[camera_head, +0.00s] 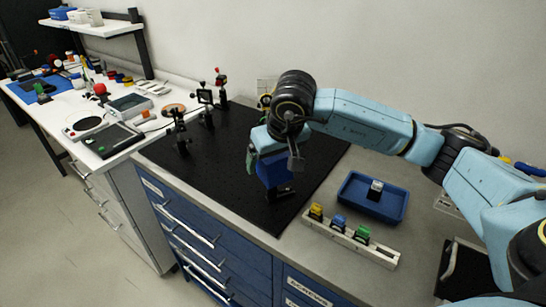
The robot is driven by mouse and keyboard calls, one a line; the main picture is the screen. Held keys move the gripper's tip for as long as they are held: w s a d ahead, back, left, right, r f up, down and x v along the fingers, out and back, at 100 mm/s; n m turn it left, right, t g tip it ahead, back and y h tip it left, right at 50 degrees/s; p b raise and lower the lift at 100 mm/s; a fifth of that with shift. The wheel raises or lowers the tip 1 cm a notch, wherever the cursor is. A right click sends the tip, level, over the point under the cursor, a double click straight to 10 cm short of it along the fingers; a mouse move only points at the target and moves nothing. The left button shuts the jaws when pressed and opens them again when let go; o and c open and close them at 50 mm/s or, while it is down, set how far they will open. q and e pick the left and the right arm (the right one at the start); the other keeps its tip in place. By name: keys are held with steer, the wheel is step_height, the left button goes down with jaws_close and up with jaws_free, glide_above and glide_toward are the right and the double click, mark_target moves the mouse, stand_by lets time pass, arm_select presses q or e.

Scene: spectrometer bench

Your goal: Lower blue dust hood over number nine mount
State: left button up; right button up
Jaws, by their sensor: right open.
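The blue dust hood (272,170) is at the front right of the black breadboard (225,160), over a small black mount base (281,193) that shows below it. The hood hides the upper part of that mount, and no number can be read on it. My right gripper (281,158) is open, right above and against the hood's upper part. The wrist hides much of the fingers, so I cannot tell whether they touch the hood. My left gripper is not in view.
Black optic mounts (181,136) stand further left on the breadboard. A pale rack (387,259) holds yellow, blue and green pieces at the front edge. A blue tray (352,202) with a whitish cube (375,189) lies to the right. A cluttered white bench (155,128) stands at left.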

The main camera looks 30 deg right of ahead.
steer(key=v, duration=1.3)
steer(key=shift+s+r, duration=0.1)
steer(key=shift+s, duration=0.05)
